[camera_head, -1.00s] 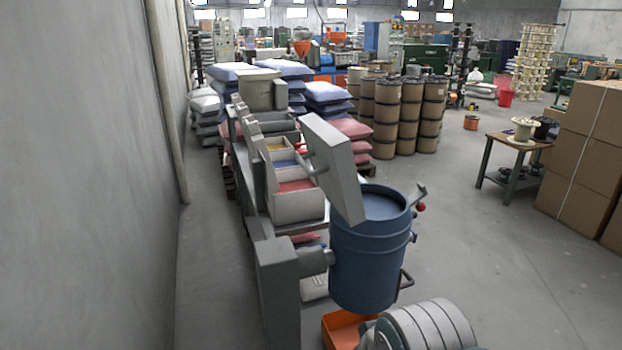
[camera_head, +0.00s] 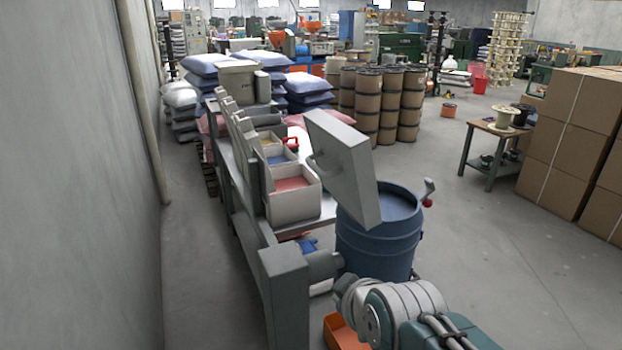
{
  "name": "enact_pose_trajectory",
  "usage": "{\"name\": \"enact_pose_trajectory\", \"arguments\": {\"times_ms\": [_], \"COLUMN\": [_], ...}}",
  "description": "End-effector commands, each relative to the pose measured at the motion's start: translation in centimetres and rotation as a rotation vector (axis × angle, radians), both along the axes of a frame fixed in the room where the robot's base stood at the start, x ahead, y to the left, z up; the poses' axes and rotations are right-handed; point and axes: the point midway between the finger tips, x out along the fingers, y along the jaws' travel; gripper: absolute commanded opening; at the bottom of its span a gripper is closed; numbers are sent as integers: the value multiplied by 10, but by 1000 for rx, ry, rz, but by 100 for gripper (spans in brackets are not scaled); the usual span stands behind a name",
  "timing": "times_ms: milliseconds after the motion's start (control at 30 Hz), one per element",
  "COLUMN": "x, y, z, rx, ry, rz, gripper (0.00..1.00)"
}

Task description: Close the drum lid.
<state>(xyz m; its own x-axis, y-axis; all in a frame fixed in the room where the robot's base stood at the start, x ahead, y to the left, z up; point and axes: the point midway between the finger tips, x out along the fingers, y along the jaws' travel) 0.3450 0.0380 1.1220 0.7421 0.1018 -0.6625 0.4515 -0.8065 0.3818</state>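The blue drum (camera_head: 372,245) stands right of centre, beside a grey post. Its grey square lid (camera_head: 345,170) is tilted up steeply on the drum's left side, with a bar handle (camera_head: 318,165) on its left face. The drum's mouth is uncovered and shows a blue-grey surface inside. A latch lever with a red knob sticks out at the drum's right rim (camera_head: 427,195). My arm rises from the bottom edge in front of the drum and hides its lower part. My gripper cannot be made out in this view.
A grey post (camera_head: 285,290) stands left of the drum. Behind it, a bench carries open bins (camera_head: 292,195) of coloured material. An orange tray (camera_head: 340,333) lies below the drum. A wall (camera_head: 70,180) runs along the left.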

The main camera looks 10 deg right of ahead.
Motion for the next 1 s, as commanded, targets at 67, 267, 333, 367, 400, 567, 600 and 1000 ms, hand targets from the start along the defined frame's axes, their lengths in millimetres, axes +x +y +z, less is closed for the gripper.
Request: {"name": "enact_pose_trajectory", "arguments": {"times_ms": [67, 267, 333, 367, 400, 567, 600, 1000], "x": [21, 64, 77, 82, 88, 109, 113, 129], "y": [8, 26, 31, 33, 35, 45, 47, 50], "z": [3, 19, 25, 27, 30, 41, 43, 58], "rx": [-94, -388, -507, -559, -631, -942, -1023, -1382], "ry": [-95, -354, -440, -474, -519, -672, -703, -794], "rz": [101, 296, 344, 360, 379, 417, 420, 385], "gripper": [0, 0, 0, 0, 0, 0, 0, 0]}}
